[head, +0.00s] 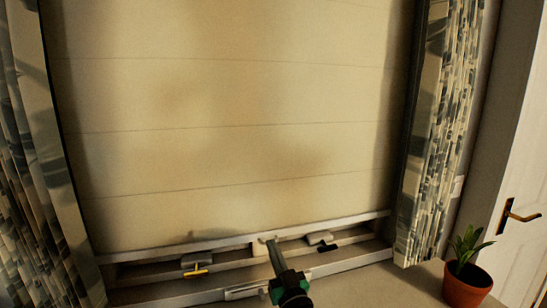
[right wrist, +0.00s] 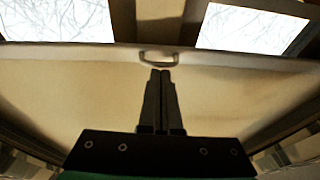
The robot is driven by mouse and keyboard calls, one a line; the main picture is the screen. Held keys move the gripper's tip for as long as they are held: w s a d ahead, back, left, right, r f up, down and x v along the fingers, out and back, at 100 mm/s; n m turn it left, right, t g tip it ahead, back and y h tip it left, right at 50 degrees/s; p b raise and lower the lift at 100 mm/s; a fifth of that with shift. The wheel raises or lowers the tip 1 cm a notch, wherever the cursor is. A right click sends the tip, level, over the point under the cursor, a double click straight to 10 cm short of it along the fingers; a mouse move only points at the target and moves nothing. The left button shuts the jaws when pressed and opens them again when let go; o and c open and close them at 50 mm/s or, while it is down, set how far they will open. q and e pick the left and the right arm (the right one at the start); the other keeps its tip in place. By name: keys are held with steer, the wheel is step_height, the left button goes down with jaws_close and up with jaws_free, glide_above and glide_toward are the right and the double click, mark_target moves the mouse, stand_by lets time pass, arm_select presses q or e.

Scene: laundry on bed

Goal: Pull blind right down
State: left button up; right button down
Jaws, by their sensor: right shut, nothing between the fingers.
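The cream blind (head: 230,110) hangs across the window in the head view and covers nearly all of it, down to a pale bottom bar (head: 180,250) near the lower frame. In the right wrist view the blind (right wrist: 230,95) spreads below its bar, and a small loop handle (right wrist: 158,58) sits at the middle of the bar. My right gripper (head: 266,238) is at the bar's middle in the head view. In the right wrist view its fingers (right wrist: 161,72) are together and empty, with their tips just beside the handle. Contact with the handle cannot be told. My left gripper is out of view.
Patterned curtains hang at the left (head: 35,160) and right (head: 440,130). A yellow-handled window latch (head: 197,270) and a dark one (head: 325,247) sit below the bar. A potted plant (head: 467,283) stands at lower right, near a white door (head: 525,190).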

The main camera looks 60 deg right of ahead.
steer(key=shift+f, duration=0.45)
steer(key=shift+r, duration=0.1)
step_height(320, 180, up, 5)
steer(key=s+a+p, duration=0.1)
steer(key=p, duration=0.3)
steer(key=f+b+v, duration=0.1)
steer(key=v, duration=1)
steer(key=shift+b, duration=0.4)
steer(key=shift+w+d, duration=0.1)
steer(key=shift+d, duration=0.05)
